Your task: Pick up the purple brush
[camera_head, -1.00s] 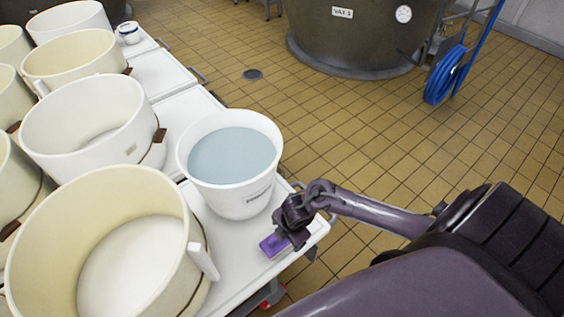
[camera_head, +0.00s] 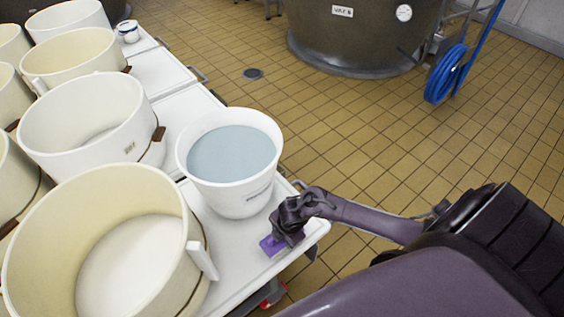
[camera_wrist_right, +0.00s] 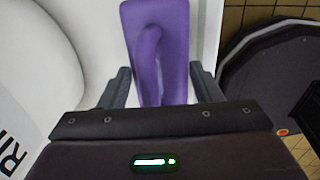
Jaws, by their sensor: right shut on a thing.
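The purple brush (camera_head: 272,245) lies on the white table top (camera_head: 240,268) near its front right corner, just in front of the white bucket. In the right wrist view the brush (camera_wrist_right: 157,45) shows its flat body and raised handle, which runs down between the fingers. My right gripper (camera_head: 286,238) is over the brush and hides part of it in the head view. My left gripper is not in view.
A white bucket (camera_head: 232,200) of water stands close behind the brush. Large cream tubs (camera_head: 100,190) fill the left side. A dark vat (camera_head: 355,45) and a blue hose (camera_head: 446,75) stand across the tiled floor. The table's right edge is near my gripper.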

